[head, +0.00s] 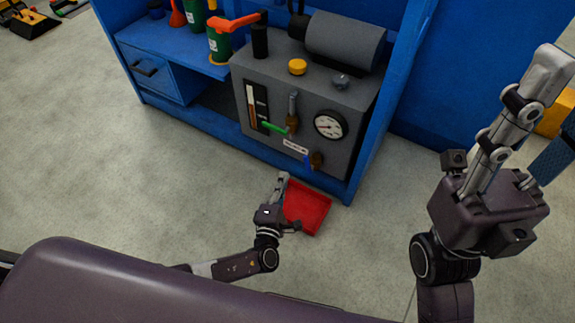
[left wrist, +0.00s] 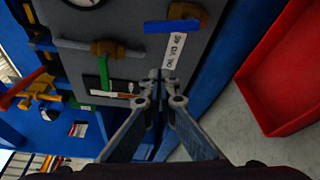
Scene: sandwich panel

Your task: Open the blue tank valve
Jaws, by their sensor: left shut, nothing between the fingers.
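The blue valve handle (head: 309,161) sits beside its brass body (head: 317,160) low on the front of the grey tank (head: 348,158). In the left wrist view the blue handle (left wrist: 172,27) shows at the top, with a white label (left wrist: 174,51) near it. My left gripper (head: 283,176) is shut and empty, below and left of the blue valve in the head view. In the left wrist view its fingertips (left wrist: 160,76) meet, apart from the handle.
A green valve handle (head: 274,127) and a round gauge (head: 329,125) are on the same panel. A red tray (head: 306,208) lies on the floor close to my left gripper. The blue bench frame (head: 362,160) borders the tank on the right. Open floor lies left.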

